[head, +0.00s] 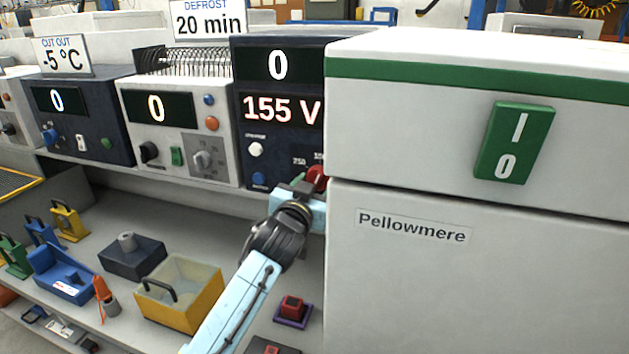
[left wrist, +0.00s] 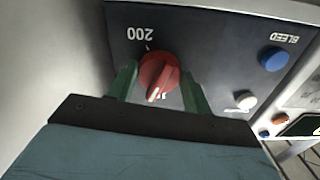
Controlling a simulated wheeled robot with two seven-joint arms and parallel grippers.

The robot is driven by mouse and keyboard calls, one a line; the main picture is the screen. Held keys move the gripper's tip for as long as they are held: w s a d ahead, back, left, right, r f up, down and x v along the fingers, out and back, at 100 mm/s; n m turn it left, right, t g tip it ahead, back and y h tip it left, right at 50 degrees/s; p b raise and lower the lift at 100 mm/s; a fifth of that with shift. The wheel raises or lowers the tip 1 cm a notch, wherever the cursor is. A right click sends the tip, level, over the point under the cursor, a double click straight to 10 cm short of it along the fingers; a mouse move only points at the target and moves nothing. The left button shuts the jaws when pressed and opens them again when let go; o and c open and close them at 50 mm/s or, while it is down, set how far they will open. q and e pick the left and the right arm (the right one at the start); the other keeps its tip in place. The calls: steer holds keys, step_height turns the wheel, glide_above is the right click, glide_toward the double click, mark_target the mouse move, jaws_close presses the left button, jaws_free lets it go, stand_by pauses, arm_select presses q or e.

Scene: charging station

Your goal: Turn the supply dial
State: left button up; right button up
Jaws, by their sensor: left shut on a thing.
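The supply dial is a red round knob (head: 317,174) on the navy supply unit (head: 241,150), which shows 0 above and 155 V below. It also shows in the left wrist view (left wrist: 158,72), upside down, with a white pointer line and a 200 mark by it. My left gripper (head: 305,184) is at the knob. In the left wrist view its two green fingers (left wrist: 159,82) stand on either side of the knob, shut on it. The gripper hides part of the unit's lower face in the head view. My right gripper is not in view.
The white Pellowmere cabinet (head: 440,280) with a green rocker switch (head: 514,143) stands close to the right of the gripper. A blue BLEED button (left wrist: 273,59) and a white button (left wrist: 246,100) are near the knob. A yellow bin (head: 205,307) sits on the lower shelf.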

arm_select(q)
steer(key=shift+m, duration=0.6)
steer(key=shift+p, duration=0.3)
steer(key=o, duration=1)
steer(key=shift+c, duration=0.2)
steer(key=shift+s+a, duration=0.1)
steer(key=v, duration=1.3)
